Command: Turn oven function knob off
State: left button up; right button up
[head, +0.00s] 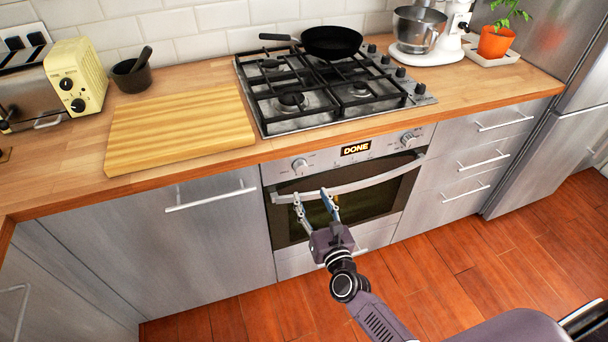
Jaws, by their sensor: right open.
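The oven (345,190) is built in below the hob, with its door closed. Its control panel has a left knob (300,165) and a right knob (407,139). A lit display (356,149) between them reads "DONE". The knobs carry no label I can read, so I cannot tell which is the function knob or its exact setting. My right gripper (310,193) is open and empty in front of the oven door, its fingertips just below the left knob and near the door handle (372,179). My left gripper is not in view.
Above the oven is a gas hob (330,87) with a black pan (331,41) at its back. A wooden board (180,129) lies to its left. The door handle bar sticks out below the panel. The floor (470,262) before the drawers is clear.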

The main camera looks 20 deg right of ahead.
aim_at(302, 171)
jog(key=shift+m, duration=0.6)
jog(key=shift+w+d+r+p, duration=0.1)
jog(key=shift+w+r, duration=0.1)
jog(key=shift+w, duration=1.15)
jog(key=shift+w+a+r+p, duration=0.1)
jog(key=shift+w+r, duration=0.15)
jog(key=shift+w, duration=1.1)
jog(key=shift+w+d+r+p, duration=0.1)
jog(key=shift+w+r, duration=0.1)
jog(key=shift+w, duration=1.15)
jog(key=shift+c, duration=0.7)
jog(key=c, duration=1)
